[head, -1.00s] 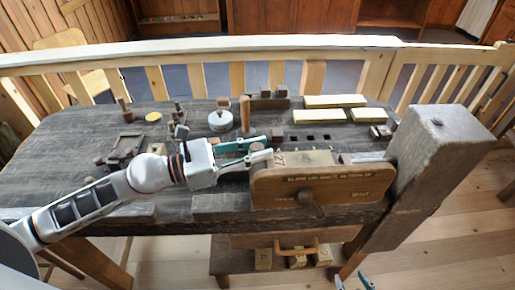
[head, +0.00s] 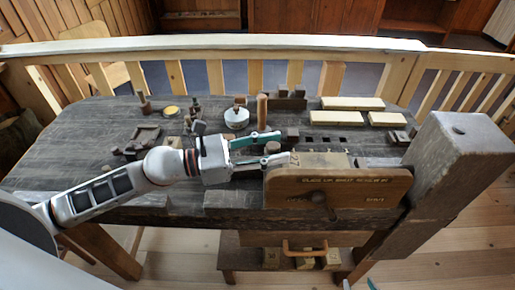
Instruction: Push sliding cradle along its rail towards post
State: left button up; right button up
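The big upright wooden post (head: 455,165) stands at the right end of the bench. Left of it, behind a lettered wooden front board (head: 350,187) with a handle, lies a pale block (head: 322,160), which looks like the sliding cradle; bare space separates it from the post. The board hides its lower front. My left gripper (head: 284,147) is open, its fingers spread, at the block's left end. The nearer fingertip overlaps that end in the picture; I cannot tell whether it touches. My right gripper (head: 358,284) shows only as two separated teal tips at the bottom edge.
A small dark block (head: 292,134) sits by the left gripper's farther fingertip. A white round pot (head: 236,118), pale planks (head: 352,103) and small dark pieces lie further back. A wooden railing (head: 220,43) runs behind the bench.

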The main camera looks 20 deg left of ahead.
pick_arm(q)
jog(key=v, duration=1.1)
jog(key=shift+s+a, duration=0.25)
jog(key=shift+a, duration=0.1)
